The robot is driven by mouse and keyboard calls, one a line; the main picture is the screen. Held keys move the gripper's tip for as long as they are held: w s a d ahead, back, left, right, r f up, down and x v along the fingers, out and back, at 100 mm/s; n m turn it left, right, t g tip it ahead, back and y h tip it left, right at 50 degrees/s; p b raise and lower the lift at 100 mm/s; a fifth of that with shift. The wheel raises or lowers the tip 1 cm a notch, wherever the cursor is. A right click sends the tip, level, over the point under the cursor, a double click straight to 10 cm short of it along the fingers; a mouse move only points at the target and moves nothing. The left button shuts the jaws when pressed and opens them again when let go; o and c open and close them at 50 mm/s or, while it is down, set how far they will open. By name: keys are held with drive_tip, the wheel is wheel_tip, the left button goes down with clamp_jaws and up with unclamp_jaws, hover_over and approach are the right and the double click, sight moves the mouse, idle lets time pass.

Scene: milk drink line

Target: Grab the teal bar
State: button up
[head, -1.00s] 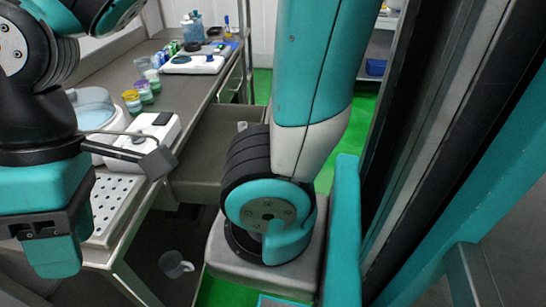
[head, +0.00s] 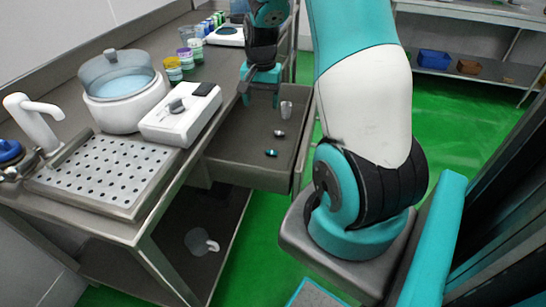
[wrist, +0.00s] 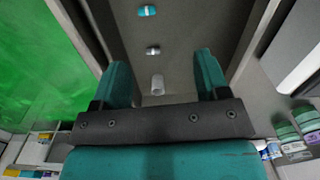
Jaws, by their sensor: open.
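The teal bar (head: 271,153) is a small teal piece with a pale band, lying on the floor of the open drawer (head: 232,160) near its front right. It also shows in the wrist view (wrist: 147,11) at the top, beyond my fingertips. My gripper (head: 261,92) hangs over the far part of the drawer, apart from the bar. In the wrist view its two teal fingers (wrist: 166,75) are spread wide with nothing between them in their grip.
A small grey piece (head: 279,133) and a clear cup (head: 286,109) lie in the drawer between my gripper and the bar. The counter holds a perforated tray (head: 105,172), a pot (head: 125,95) and a white device (head: 180,115). A pitcher (head: 201,242) stands on the lower shelf.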

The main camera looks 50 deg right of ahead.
wheel_tip(320, 180, down, 3)
drive_tip(key=d+m, duration=0.1)
drive_tip(key=d, duration=0.2)
hover_over(272, 150)
drive_tip(key=f, duration=0.9)
drive_tip(key=shift+w+a+f, duration=0.1)
drive_tip(key=shift+w+f, duration=0.1)
drive_tip(key=shift+f, duration=0.2)
drive_tip(key=shift+s+d+f, duration=0.1)
drive_tip(key=shift+f, duration=1.45)
drive_tip(key=shift+s+d+f, duration=0.1)
drive_tip(key=shift+f, duration=1.45)
drive_tip(key=c, duration=1)
